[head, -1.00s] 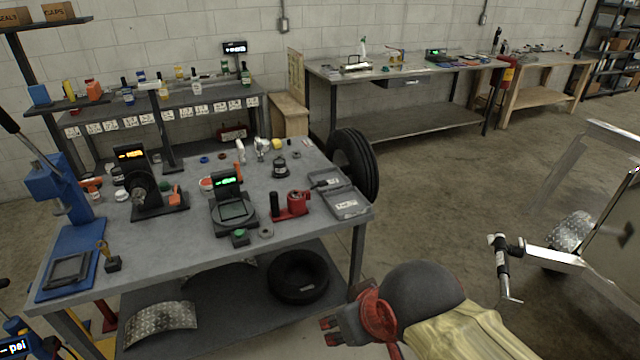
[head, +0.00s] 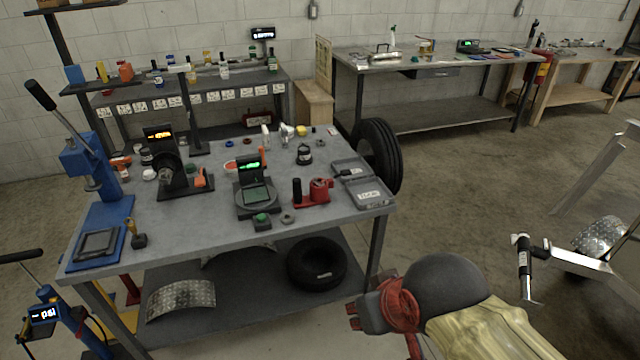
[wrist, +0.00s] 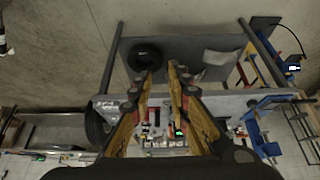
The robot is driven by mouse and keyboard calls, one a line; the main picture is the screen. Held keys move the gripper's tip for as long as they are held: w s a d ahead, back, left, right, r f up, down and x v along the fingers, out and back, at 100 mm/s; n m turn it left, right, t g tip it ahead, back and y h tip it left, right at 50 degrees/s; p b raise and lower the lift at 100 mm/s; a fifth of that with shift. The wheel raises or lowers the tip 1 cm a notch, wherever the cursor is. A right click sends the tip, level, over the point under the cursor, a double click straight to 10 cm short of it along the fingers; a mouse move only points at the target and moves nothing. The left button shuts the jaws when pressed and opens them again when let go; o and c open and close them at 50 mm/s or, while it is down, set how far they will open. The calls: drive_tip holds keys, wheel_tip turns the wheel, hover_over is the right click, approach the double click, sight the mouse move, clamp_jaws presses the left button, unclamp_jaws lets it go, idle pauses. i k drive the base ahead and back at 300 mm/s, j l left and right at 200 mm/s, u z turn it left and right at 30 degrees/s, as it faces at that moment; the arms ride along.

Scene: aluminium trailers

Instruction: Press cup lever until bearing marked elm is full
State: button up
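I cannot read any elm marking, and no bearing or cup lever can be named for sure at this size. On the grey workbench (head: 225,225) stands a red device with a black upright cylinder (head: 313,191). A blue press with a long black-handled lever (head: 85,160) stands at its left end. A small grey ring (head: 287,218) lies near the front edge. My gripper (head: 356,316) is in front of the bench, low and right, apart from everything. In the wrist view its fingers (wrist: 160,72) are spread with nothing between them.
A scale with a green display (head: 256,197), a black spindle device with an orange display (head: 172,165) and a grey case (head: 362,185) are on the bench. Tires (head: 316,265) lie below and stand behind (head: 382,160). A trailer frame (head: 570,255) is at right. Floor between is clear.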

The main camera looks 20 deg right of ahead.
sight(347, 172)
drive_tip(key=i+j+z, duration=0.35)
drive_tip(key=i+j, duration=0.2)
drive_tip(key=i, duration=0.15)
drive_tip(key=i+j+z, duration=0.3)
drive_tip(key=i+j, duration=0.3)
drive_tip(key=j, duration=0.1)
